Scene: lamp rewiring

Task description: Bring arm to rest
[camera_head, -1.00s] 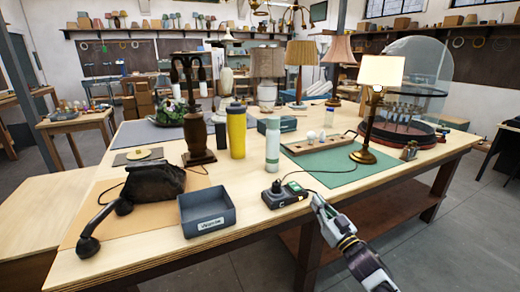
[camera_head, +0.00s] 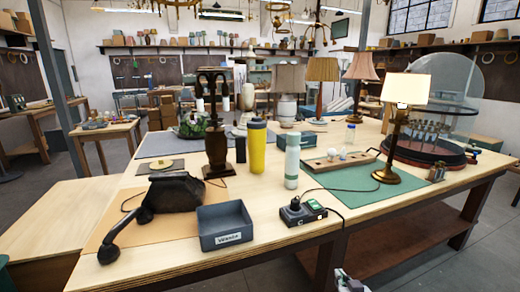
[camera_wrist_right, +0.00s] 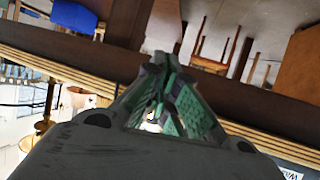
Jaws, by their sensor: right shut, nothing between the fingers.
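My right gripper (camera_head: 346,277) shows only in part at the bottom edge of the head view, below the table's front edge and clear of the table. In the right wrist view the gripper's green-padded fingers (camera_wrist_right: 170,92) are together with nothing held. My left gripper is not in view. The lit table lamp (camera_head: 405,90) stands upright on the green mat (camera_head: 345,184), its shade glowing. A cord runs from the lamp side to a black box with a green-lit part (camera_head: 303,211) near the front edge.
The wooden table (camera_head: 268,232) also holds a grey open tray (camera_head: 225,226), a black telephone (camera_head: 172,192), a yellow bottle (camera_head: 257,146), a pale green bottle (camera_head: 292,160) and a glass dome (camera_head: 450,85). The floor (camera_head: 440,262) in front of the table's right side is clear.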

